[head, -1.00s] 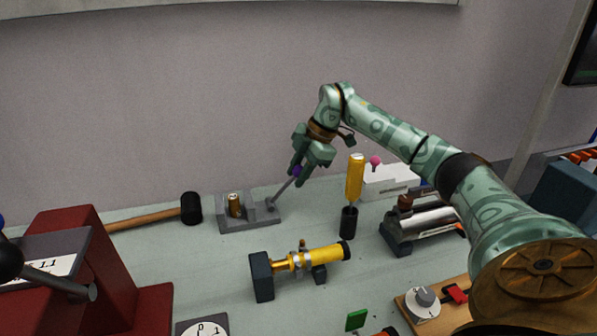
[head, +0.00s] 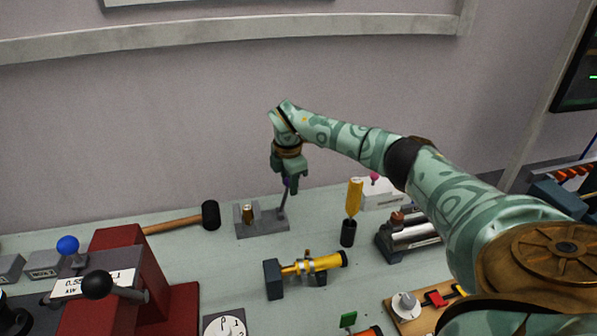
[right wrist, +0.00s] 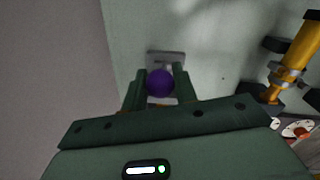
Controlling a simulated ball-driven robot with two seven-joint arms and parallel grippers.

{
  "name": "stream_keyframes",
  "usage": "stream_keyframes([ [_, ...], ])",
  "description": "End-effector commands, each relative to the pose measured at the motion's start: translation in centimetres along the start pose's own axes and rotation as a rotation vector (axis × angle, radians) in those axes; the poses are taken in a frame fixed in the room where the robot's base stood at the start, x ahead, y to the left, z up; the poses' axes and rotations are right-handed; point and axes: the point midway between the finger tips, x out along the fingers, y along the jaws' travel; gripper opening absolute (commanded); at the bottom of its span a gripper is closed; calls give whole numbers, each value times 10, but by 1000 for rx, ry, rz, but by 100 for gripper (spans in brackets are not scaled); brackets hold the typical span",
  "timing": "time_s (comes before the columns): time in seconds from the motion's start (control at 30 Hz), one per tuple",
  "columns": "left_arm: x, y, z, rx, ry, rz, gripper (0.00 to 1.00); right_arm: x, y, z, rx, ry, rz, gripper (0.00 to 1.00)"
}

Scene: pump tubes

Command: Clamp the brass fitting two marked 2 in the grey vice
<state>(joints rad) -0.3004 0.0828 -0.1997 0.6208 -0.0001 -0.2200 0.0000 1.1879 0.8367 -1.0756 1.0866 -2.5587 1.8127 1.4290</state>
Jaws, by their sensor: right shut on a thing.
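The grey vice (head: 262,228) stands at the back of the bench. The brass fitting (head: 247,213) sits upright between its jaws; its mark is too small to read. The vice's lever (head: 283,203) stands nearly upright at the right end, topped by a purple knob. My right gripper (head: 287,187) is shut on this knob from above. In the right wrist view the purple knob (right wrist: 160,83) lies between the fingers, and part of the vice (right wrist: 166,57) shows behind it. My left gripper is not in view.
A mallet (head: 210,215) lies left of the vice. A yellow-handled tool (head: 354,197) stands upright in a black holder to the right. A brass pump (head: 316,264) on dark supports lies in front. A red stand (head: 130,262) is at the left.

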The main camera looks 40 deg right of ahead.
Motion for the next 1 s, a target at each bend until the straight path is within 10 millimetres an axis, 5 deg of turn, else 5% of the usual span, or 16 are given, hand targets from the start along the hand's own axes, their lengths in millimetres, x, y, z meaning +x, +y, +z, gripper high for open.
stream_keyframes([
  [0.3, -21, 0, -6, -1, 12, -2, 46, -6, 6, -17, -15, -145, -35, 0],
  [0.9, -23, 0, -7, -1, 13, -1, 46, -4, 7, -22, -19, -183, -46, 0],
  [0.93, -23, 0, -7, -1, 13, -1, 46, -4, 7, -22, -20, -183, -46, 37],
  [1.0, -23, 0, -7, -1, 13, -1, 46, -4, 7, -22, -19, -183, -47, 48],
])
